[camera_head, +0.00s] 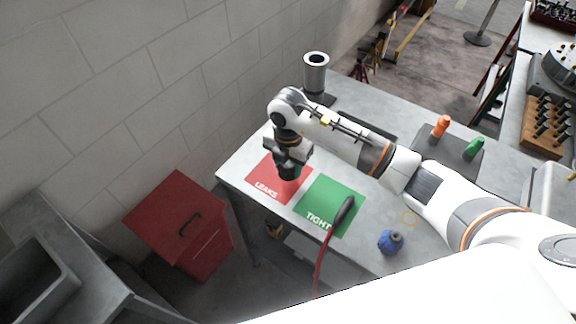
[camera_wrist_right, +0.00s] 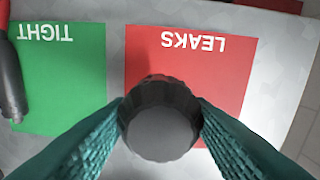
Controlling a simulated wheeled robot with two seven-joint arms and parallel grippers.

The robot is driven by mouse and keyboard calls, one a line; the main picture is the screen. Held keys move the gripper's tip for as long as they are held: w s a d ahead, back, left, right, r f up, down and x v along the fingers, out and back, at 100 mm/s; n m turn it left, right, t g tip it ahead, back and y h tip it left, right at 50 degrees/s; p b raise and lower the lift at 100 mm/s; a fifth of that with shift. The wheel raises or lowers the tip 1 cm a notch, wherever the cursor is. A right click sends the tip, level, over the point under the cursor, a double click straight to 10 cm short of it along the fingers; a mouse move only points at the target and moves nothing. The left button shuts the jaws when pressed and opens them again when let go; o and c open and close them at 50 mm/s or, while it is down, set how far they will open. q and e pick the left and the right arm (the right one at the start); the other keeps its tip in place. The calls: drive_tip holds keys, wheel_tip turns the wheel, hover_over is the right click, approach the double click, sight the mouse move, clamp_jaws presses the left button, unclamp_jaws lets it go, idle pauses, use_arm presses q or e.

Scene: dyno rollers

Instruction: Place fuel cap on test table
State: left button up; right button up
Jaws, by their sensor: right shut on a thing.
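The dark grey, ribbed round fuel cap (camera_wrist_right: 160,118) is between the fingers of my right gripper (camera_head: 289,168). The gripper is shut on the cap's sides. In the head view the cap is mostly hidden by the gripper, which is over the red LEAKS mat (camera_head: 262,184). In the right wrist view the cap overlaps the lower part of this mat (camera_wrist_right: 215,85). I cannot tell whether the cap touches it. The green TIGHT mat (camera_head: 322,193) lies beside it on the grey test table (camera_head: 375,215). My left gripper is not in view.
A black-handled tool (camera_head: 344,212) with a red hose lies over the green mat's edge. A grey cylinder (camera_head: 315,73) stands at the back. Orange (camera_head: 440,126) and green (camera_head: 474,148) items stand on the right.

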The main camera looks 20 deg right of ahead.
drive_tip(key=shift+f, duration=0.85)
drive_tip(key=shift+f, duration=0.2)
drive_tip(key=o, duration=1.1)
drive_tip(key=shift+r, duration=0.1)
